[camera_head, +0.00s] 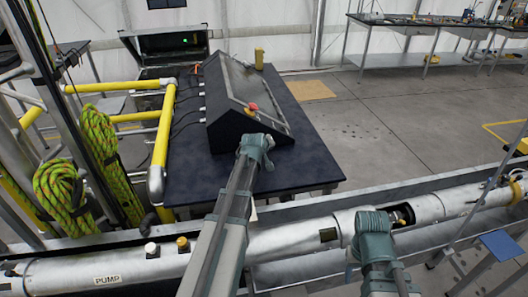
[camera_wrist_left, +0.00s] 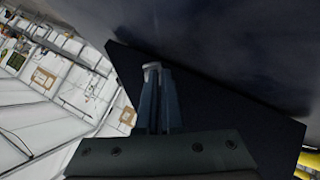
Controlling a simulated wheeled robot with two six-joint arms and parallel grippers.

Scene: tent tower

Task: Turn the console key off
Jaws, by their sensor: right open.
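The dark console (camera_head: 228,100) with a sloped panel stands on a dark table. A red knob on a yellow base (camera_head: 252,108) sits near its front end. I cannot make out the key; my left arm covers part of the console's near end. My left gripper is hidden behind its wrist in the head view. In the left wrist view, my left gripper (camera_wrist_left: 158,85) has its fingers close together, with a pale tip against a dark surface. My right gripper (camera_head: 402,216) is open, over the silver pipe and away from the console.
The dark table (camera_head: 300,170) has bare room right of the console. Yellow rails (camera_head: 163,140) and coiled green ropes (camera_head: 60,190) stand at left. The silver pipe (camera_head: 290,238) crosses in front. A yellow object (camera_head: 259,58) stands at the console's far end.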

